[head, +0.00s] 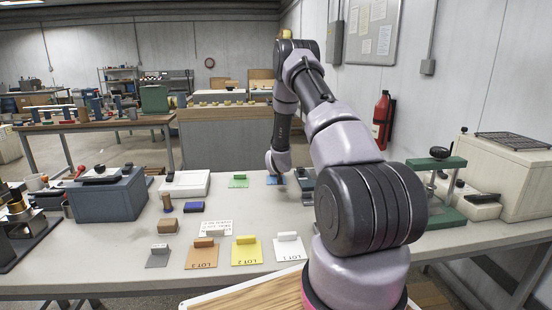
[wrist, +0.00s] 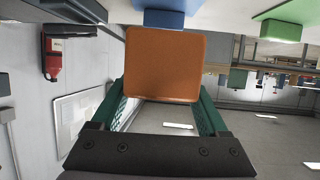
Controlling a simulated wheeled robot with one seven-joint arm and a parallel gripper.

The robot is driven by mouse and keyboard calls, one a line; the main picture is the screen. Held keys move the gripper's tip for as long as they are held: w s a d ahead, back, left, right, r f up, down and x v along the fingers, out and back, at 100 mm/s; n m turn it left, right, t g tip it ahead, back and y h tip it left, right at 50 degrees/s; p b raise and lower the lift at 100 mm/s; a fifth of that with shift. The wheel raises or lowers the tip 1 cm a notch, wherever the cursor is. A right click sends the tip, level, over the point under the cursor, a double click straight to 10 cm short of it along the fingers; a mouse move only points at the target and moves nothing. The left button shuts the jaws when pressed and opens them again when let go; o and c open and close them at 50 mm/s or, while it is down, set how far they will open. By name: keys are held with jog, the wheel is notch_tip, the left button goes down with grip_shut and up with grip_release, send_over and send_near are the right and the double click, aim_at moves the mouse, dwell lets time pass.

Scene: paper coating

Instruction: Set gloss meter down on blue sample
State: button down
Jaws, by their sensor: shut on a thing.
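My gripper (wrist: 165,95), with green fingers in the wrist view, is shut on a box with an orange-brown face (wrist: 165,63), which I take to be the gloss meter. The blue sample (head: 274,181) lies at the table's far edge in the head view, partly hidden by the end of my arm. The head view does not clearly show my fingers or the held box.
A green sample (head: 238,182) lies left of the blue one. A dark device (head: 306,180) stands close on the right. A green press (head: 440,190) is farther right. Orange (head: 201,258), yellow (head: 246,256) and white (head: 289,250) samples lie nearer on the grey table (head: 120,262).

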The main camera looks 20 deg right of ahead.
jog(key=shift+f, duration=2.5)
grip_release()
jog(key=shift+s, duration=0.1)
